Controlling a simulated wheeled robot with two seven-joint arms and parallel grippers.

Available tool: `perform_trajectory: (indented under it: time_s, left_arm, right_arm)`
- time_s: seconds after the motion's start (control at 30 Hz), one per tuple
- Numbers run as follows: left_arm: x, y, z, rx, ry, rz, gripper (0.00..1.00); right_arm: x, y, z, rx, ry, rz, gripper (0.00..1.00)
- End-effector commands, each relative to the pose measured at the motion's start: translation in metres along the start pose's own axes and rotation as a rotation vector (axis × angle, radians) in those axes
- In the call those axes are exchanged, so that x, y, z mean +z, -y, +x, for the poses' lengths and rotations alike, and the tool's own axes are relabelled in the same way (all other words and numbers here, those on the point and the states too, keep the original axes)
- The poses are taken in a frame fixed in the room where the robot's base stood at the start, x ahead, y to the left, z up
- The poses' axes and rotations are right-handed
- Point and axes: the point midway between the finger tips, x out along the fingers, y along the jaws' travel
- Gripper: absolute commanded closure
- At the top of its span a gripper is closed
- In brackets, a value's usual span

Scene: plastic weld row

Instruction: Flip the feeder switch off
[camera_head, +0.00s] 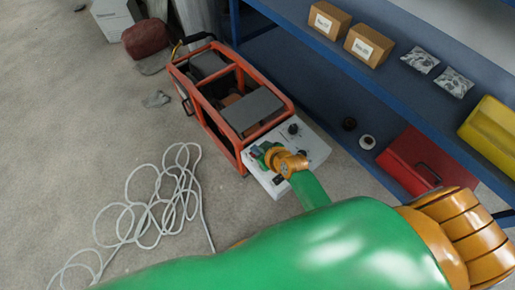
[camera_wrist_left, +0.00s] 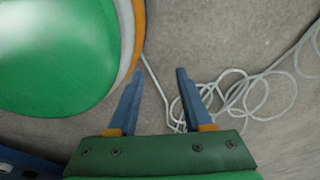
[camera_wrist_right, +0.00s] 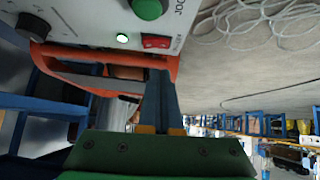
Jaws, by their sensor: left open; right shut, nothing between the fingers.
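The feeder is a machine in an orange tube frame (camera_head: 203,108) with a white control panel (camera_head: 317,151) at its near end. In the right wrist view the panel carries a red rocker switch (camera_wrist_right: 157,41), a bright lamp (camera_wrist_right: 122,38), a green button (camera_wrist_right: 148,8) and black knobs. My right gripper (camera_wrist_right: 159,72) is shut and empty, its tips just below the red switch; I cannot tell whether they touch it. In the head view, that gripper (camera_head: 262,150) covers part of the panel. My left gripper (camera_wrist_left: 156,75) is open and empty above the floor.
A loose white cable (camera_head: 150,205) lies coiled on the floor. A blue shelf (camera_head: 300,65) stands to the right, holding cardboard boxes (camera_head: 328,19), a red toolbox (camera_head: 413,160) and a yellow bin (camera_head: 490,128). The orange frame is close beside my right gripper.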

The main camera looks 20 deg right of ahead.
Motion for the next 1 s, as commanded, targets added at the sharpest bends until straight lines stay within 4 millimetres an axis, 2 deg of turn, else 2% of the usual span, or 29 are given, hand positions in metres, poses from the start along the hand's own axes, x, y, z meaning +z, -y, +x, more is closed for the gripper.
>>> perform_trajectory:
  time_s: [0.03, 0.1, 0.3, 0.4, 0.57, 0.87, 1.0]
  left_arm:
    - [0.002, -0.004, -0.018, 0.008, 0.009, 0.003, 0.50]
    - [0.005, -0.010, -0.028, 0.019, 0.020, 0.007, 0.50]
    - [0.010, -0.019, -0.049, 0.037, 0.038, 0.015, 0.50]
    - [0.009, -0.020, -0.054, 0.038, 0.039, 0.016, 0.50]
    - [0.009, -0.019, -0.057, 0.037, 0.038, 0.015, 0.50]
    - [0.009, -0.019, -0.055, 0.037, 0.038, 0.015, 0.50]
    - [0.010, -0.018, -0.030, 0.032, 0.034, 0.013, 0.50]
  right_arm:
    - [-0.009, -0.001, -0.017, 0.002, 0.000, -0.002, 1.00]
    - [-0.008, -0.001, -0.035, 0.003, -0.002, -0.003, 1.00]
    - [-0.007, 0.000, -0.078, 0.004, -0.004, -0.003, 1.00]
    - [-0.006, 0.001, -0.092, 0.004, -0.005, -0.003, 1.00]
    - [-0.005, 0.001, -0.102, 0.004, -0.007, -0.002, 1.00]
    - [-0.004, 0.001, -0.102, 0.005, -0.008, -0.002, 1.00]
    - [0.000, -0.004, -0.098, 0.033, -0.003, -0.046, 1.00]
